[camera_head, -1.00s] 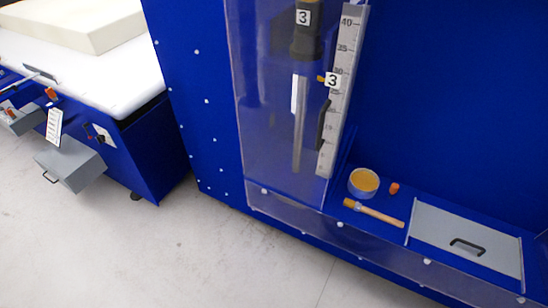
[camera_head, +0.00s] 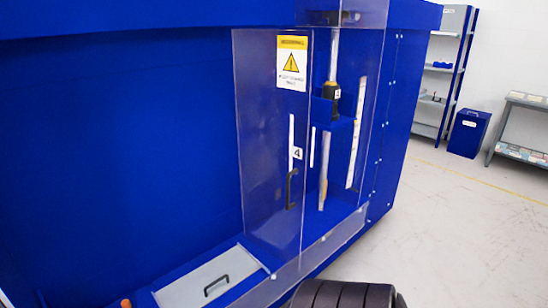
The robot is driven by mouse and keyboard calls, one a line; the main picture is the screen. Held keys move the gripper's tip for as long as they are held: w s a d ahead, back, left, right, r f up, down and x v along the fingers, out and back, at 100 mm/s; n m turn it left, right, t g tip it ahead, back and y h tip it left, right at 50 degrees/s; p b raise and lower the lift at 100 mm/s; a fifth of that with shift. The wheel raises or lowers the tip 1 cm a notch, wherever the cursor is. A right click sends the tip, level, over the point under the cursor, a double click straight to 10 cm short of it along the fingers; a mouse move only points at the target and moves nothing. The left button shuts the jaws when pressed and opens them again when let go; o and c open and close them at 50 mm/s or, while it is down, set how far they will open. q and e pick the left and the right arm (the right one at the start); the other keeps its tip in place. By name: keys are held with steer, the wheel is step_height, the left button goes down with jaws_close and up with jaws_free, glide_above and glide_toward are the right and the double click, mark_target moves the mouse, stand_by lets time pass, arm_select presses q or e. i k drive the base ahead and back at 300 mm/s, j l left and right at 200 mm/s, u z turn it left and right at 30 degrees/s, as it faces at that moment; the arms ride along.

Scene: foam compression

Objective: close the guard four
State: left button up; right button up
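Guard four is a clear panel (camera_head: 262,150) on the blue machine, right of the middle in the head view. It carries a yellow and white warning sign (camera_head: 292,63), a "4" label (camera_head: 297,154) and a black upright handle (camera_head: 291,188) near its right edge. To its right, a bay holds a black and yellow device (camera_head: 331,90) on a metal rod, and a white scale strip (camera_head: 356,135). I cannot tell how far the guard covers this bay. No gripper fingers show in view.
A grey lid (camera_head: 208,282) with a black handle lies on the machine's deck at lower left. A dark ribbed part (camera_head: 345,294) fills the bottom edge; I cannot tell what it is. Open floor (camera_head: 445,230) lies right, with shelves (camera_head: 440,75) and a blue bin (camera_head: 468,133) behind.

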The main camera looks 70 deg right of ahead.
mark_target(290, 55)
steer(key=z, duration=2)
